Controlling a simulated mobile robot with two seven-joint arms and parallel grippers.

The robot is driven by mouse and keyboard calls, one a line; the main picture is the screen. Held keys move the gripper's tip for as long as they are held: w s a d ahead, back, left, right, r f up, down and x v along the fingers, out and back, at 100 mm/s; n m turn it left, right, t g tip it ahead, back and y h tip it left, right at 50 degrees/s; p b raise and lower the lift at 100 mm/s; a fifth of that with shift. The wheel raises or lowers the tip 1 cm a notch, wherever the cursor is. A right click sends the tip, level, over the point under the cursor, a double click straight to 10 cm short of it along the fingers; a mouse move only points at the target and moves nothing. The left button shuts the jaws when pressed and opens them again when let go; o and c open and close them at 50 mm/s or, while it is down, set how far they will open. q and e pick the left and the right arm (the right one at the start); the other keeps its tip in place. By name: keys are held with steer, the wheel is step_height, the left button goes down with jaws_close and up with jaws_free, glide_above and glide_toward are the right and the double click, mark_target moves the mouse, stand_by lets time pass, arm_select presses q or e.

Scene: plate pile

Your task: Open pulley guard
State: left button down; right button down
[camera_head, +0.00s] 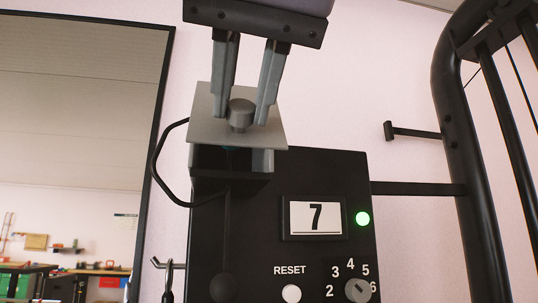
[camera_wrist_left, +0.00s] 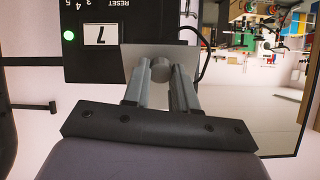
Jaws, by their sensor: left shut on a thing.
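The pulley guard is a flat grey plate (camera_head: 205,128) with a round grey knob (camera_head: 241,114), at the top of a black machine housing (camera_head: 210,245). The plate looks tilted, with a dark space and a bit of teal under it. My left gripper (camera_head: 246,118) reaches down from the top of the head view, its two fingers on either side of the knob, shut on it. The left wrist view also shows the plate (camera_wrist_left: 137,58) and the knob (camera_wrist_left: 162,69) between the fingers (camera_wrist_left: 162,72). My right gripper is in neither view.
The housing has a display (camera_head: 316,217) reading 7, a lit green lamp (camera_head: 363,218), a reset button (camera_head: 291,293) and a dial (camera_head: 358,290). A black cable (camera_head: 155,165) loops at its left. A black tubular frame (camera_head: 470,180) stands at the right, a mirror (camera_head: 75,110) at the left.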

arm_select(q)
steer(key=shift+s+d+r+g+p, duration=0.1)
steer(key=shift+s+r+g+p, duration=0.15)
steer(key=shift+r+g+p, duration=0.45)
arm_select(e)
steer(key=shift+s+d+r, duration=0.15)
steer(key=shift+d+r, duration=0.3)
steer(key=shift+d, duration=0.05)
arm_select(q)
steer(key=shift+f, duration=0.1)
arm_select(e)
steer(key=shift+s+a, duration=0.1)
arm_select(q)
steer(key=c, duration=0.9)
jaws_free()
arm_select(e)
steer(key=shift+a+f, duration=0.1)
arm_select(q)
steer(key=shift+f, duration=0.15)
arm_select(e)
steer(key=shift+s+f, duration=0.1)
